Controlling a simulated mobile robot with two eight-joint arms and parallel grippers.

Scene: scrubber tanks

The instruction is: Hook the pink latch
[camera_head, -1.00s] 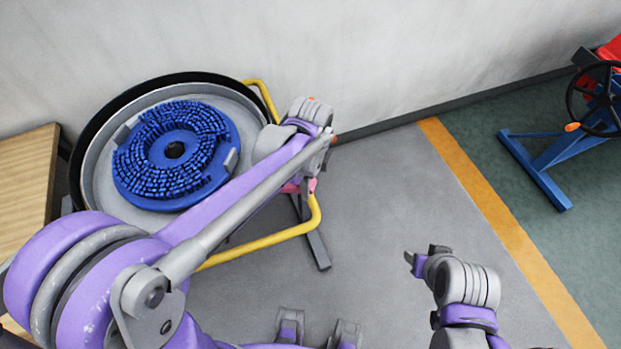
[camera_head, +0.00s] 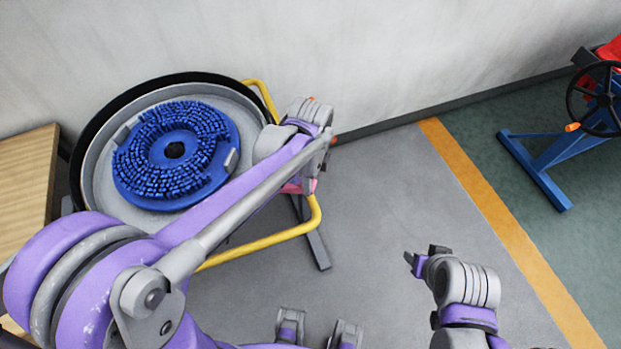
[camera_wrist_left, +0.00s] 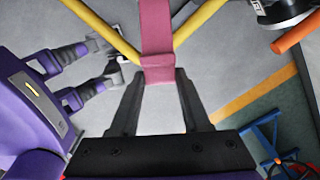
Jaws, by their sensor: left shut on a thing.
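The pink latch (camera_wrist_left: 157,38) is a flat strap that comes down from the top of the left wrist view. My left gripper (camera_wrist_left: 161,76) has its dark fingers on either side of the latch's lower end and is shut on it. In the head view only a small pink piece of the latch (camera_head: 299,187) shows below my left wrist, which hides the left fingertips. The latch is by the yellow tube frame (camera_head: 268,238) of the round tank (camera_head: 88,180). My right gripper (camera_head: 428,257) is over bare floor at the lower right, apart from the tank. Its finger gap is too small to judge.
A blue brush disc (camera_head: 215,135) lies in the tank. A wooden surface (camera_head: 28,185) stands at the left, and the wall is close behind. A blue stand (camera_head: 545,165) with a black wheel is at the far right.

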